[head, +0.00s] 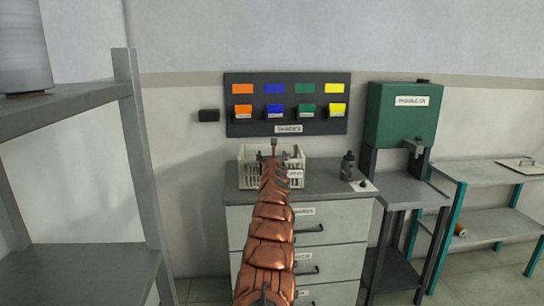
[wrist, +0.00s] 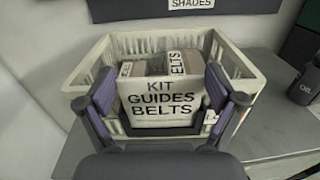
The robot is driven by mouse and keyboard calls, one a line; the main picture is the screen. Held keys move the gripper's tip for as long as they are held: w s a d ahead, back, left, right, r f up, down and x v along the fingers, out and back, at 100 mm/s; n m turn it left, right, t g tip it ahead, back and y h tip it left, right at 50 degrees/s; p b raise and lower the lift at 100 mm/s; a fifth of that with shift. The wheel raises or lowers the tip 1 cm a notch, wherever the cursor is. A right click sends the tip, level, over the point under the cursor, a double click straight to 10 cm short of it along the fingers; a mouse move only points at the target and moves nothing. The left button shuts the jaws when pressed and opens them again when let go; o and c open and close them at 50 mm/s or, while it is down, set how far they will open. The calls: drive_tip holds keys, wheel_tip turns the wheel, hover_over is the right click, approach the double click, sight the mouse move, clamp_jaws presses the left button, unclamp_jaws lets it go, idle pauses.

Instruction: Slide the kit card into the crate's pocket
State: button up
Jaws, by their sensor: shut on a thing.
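The kit card (wrist: 160,100), white with "KIT GUIDES BELTS" in dark letters, is upright between the purple-padded fingers of my gripper (wrist: 160,88) in the wrist view. My gripper is shut on it. The white slatted crate (wrist: 247,82) is right behind the card, which is at its near side. A dark strip (wrist: 150,130) runs along the card's lower edge and looks like the pocket; I cannot tell whether the card's edge is inside it. In the head view my arm hides most of the crate (head: 246,170) and the card.
The crate stands on a grey-topped drawer cabinet (head: 325,180). A dark bottle (head: 347,166) is to its right. A shades board (head: 288,104) hangs on the wall behind. A shelf rack (head: 135,150) is at left; a green unit (head: 403,112) and another shelf (head: 485,172) are at right.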

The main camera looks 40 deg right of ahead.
drive_tip(key=shift+f, duration=0.1)
drive_tip(key=shift+f+b, duration=0.3)
drive_tip(key=shift+b, duration=0.15)
idle(0.4)
drive_tip(key=o, duration=0.6)
drive_tip(key=shift+a, duration=0.1)
